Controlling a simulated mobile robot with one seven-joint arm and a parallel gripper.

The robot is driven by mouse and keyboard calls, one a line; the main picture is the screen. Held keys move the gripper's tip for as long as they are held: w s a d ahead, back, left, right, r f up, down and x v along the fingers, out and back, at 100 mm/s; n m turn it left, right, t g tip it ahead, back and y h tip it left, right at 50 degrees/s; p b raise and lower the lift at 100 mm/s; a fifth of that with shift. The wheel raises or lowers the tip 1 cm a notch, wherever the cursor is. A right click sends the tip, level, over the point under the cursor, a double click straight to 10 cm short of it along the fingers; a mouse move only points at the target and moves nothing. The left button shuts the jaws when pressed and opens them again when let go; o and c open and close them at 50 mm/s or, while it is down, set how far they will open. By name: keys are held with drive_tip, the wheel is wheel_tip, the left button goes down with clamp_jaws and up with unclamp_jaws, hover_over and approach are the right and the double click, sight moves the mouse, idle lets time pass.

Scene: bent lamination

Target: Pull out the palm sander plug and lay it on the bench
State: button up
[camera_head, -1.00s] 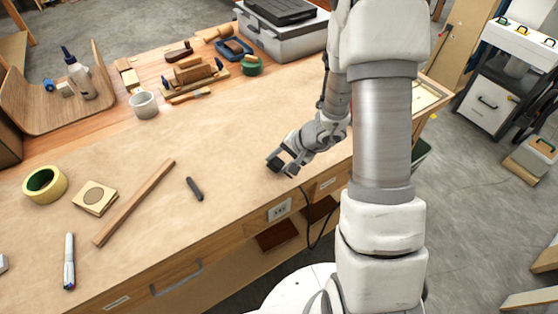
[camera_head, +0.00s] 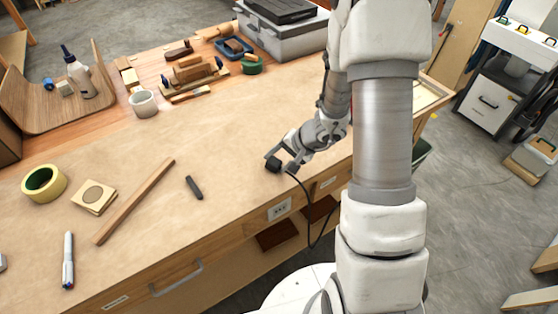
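The black palm sander plug (camera_head: 273,165) is at the bench top near the front edge, right at the fingertips of my gripper (camera_head: 281,161). My gripper's fingers look spread apart, with the plug between or just in front of them; contact is too small to make out. The plug's black cord (camera_head: 309,215) runs over the front edge and hangs down in a loop. The white socket plate (camera_head: 279,209) is on the bench's front face, with no plug in it. The sander itself cannot be made out.
A cup (camera_head: 144,103) and a hand plane (camera_head: 193,73) stand farther back. The bench around my gripper is clear.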

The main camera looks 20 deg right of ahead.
drive_tip(key=shift+o, duration=0.8)
drive_tip(key=shift+s+d+f, duration=0.1)
drive_tip(key=shift+s+f, duration=0.05)
drive_tip(key=shift+s+d+f, duration=0.15)
drive_tip(key=shift+s, duration=0.05)
